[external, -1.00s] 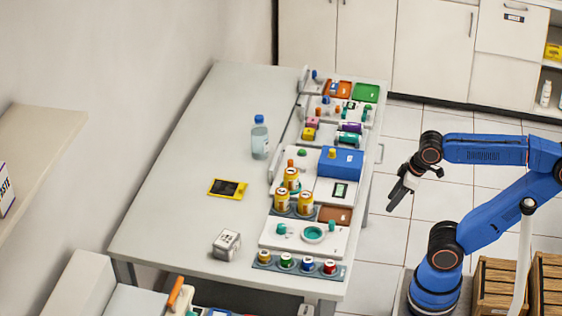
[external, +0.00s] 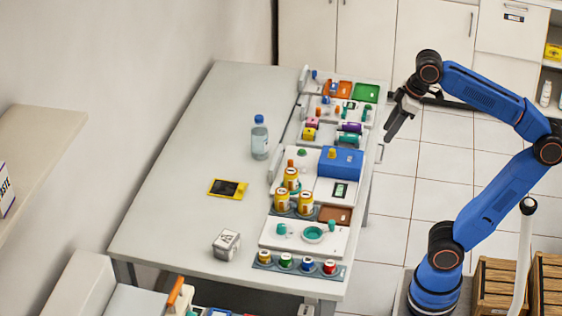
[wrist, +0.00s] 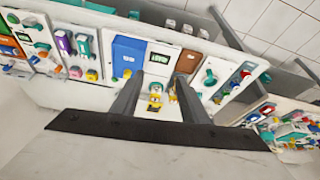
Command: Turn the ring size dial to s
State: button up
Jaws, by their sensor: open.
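My gripper (external: 390,136) is open and empty, raised in the air off the table's right edge. Its two dark fingers stand apart in the wrist view (wrist: 160,77), with nothing held between them. A round teal part (external: 312,234) sits on a white panel (external: 290,246) near the front of the table, apart from my gripper. A teal part also shows in the wrist view (wrist: 208,77), right of the fingers. I cannot tell which part is the ring size dial. Any size letters are too small to read.
The table (external: 180,200) carries a row of panels along its right side. A blue box (external: 341,162), yellow cans (external: 291,178) and a row of coloured caps (external: 307,266) stand there. A bottle (external: 260,138) stands farther left. Much of the table's left side is bare.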

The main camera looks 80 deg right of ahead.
jog(key=w+a+n+y, duration=0.1)
jog(key=w+a+n, duration=0.1)
jog(key=w+a, duration=0.3)
jog(key=w+a+n, duration=0.2)
jog(key=w+a, duration=0.1)
jog(key=w, duration=0.4)
jog(key=n+g+y, duration=0.1)
jog(key=n+y, duration=0.1)
jog(key=n, duration=0.2)
send_over(282, 225)
jog(key=s+d, duration=0.5)
notch_tip(282, 225, down, 7)
jog(key=x, duration=1.6)
jog(key=shift+s+f, duration=0.15)
jog(key=shift+f, duration=0.15)
grip_shut()
